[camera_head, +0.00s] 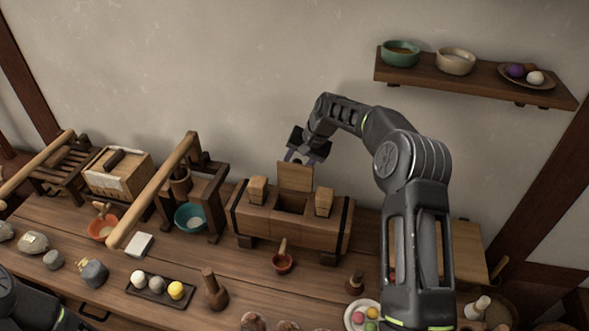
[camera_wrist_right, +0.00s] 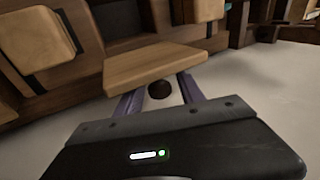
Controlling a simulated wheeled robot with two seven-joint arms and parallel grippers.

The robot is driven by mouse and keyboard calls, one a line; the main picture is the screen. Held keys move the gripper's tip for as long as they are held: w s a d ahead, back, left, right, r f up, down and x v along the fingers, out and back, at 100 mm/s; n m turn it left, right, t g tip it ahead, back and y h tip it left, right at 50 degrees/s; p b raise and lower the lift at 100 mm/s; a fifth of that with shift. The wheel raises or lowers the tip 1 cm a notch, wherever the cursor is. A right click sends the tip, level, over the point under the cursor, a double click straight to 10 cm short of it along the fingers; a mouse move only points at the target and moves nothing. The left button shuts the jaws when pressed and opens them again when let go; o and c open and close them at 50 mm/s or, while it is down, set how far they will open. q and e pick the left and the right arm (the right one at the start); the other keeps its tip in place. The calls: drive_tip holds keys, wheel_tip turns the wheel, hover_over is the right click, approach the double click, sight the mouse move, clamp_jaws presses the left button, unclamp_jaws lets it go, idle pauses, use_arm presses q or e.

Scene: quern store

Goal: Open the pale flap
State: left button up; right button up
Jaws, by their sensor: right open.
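The pale flap (camera_head: 295,177) stands raised, roughly upright, at the back of the dark opening in a long wooden box (camera_head: 262,222). In the right wrist view the flap (camera_wrist_right: 155,67) lies across the front of the fingers and hides their tips. My right gripper (camera_head: 303,159) is open behind the flap's upper edge, close to the wall. Its two purple fingers (camera_wrist_right: 160,92) are spread apart, with a dark round knob (camera_wrist_right: 159,90) showing between them. Whether they touch the flap I cannot tell. My left gripper is out of view; only part of my left arm shows.
Two pale wooden blocks (camera_head: 257,189) (camera_head: 324,201) flank the opening. A wooden frame with a long handle (camera_head: 152,192) and a teal bowl (camera_head: 190,217) stand to the left. A wall shelf (camera_head: 470,84) holds bowls at upper right.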

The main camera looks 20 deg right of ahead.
drive_tip(key=b+v, duration=0.1)
drive_tip(key=v, duration=0.5)
drive_tip(key=shift+r, duration=0.2)
drive_tip(key=shift+s+r, duration=0.1)
